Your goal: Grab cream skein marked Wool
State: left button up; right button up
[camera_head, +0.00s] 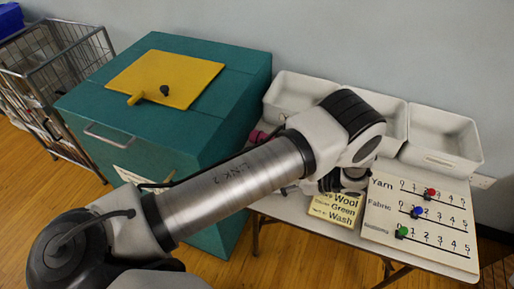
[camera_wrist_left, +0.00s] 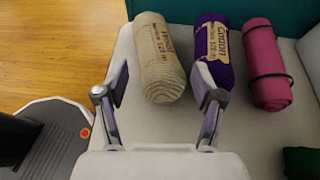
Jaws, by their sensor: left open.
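A cream skein (camera_wrist_left: 158,62) with a paper label lies on the pale table in the left wrist view; I cannot read its label surely. A purple skein labelled Cotton (camera_wrist_left: 216,48) lies to its right. My left gripper (camera_wrist_left: 160,82) is open and empty, its fingers pointing at the cream skein's near part, one finger to each side; whether they touch it I cannot tell. In the head view my left gripper (camera_head: 345,181) is mostly hidden under its own wrist, and my arm hides the cream and purple skeins. My right gripper is not in view.
A pink roll with dark bands (camera_wrist_left: 267,66) lies right of the purple skein. Three white bins (camera_head: 437,140) stand along the table's back. A card reading Wool, Green, Wash (camera_head: 336,209) and a counter board (camera_head: 425,218) lie in front. A teal chest (camera_head: 215,115) stands left.

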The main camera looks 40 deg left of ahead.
pick_arm(q)
jog(key=b, duration=0.1)
jog(key=a+f+b, duration=0.1)
jog(key=shift+s+a+f+b, duration=0.1)
jog(key=shift+s+f+b, duration=0.05)
jog(key=shift+s+b, duration=0.2)
jog(key=shift+s+a, duration=0.1)
jog(key=shift+a, duration=0.05)
jog(key=a, duration=0.1)
jog(key=s+a+p, duration=0.1)
jog(key=a, duration=0.1)
jog(key=a+p, duration=0.1)
jog(key=shift+s+a+f, duration=0.3)
jog(key=shift+f, duration=0.05)
jog(key=shift+a+f, duration=0.15)
jog(key=shift+c, duration=0.6)
jog(key=c, duration=0.7)
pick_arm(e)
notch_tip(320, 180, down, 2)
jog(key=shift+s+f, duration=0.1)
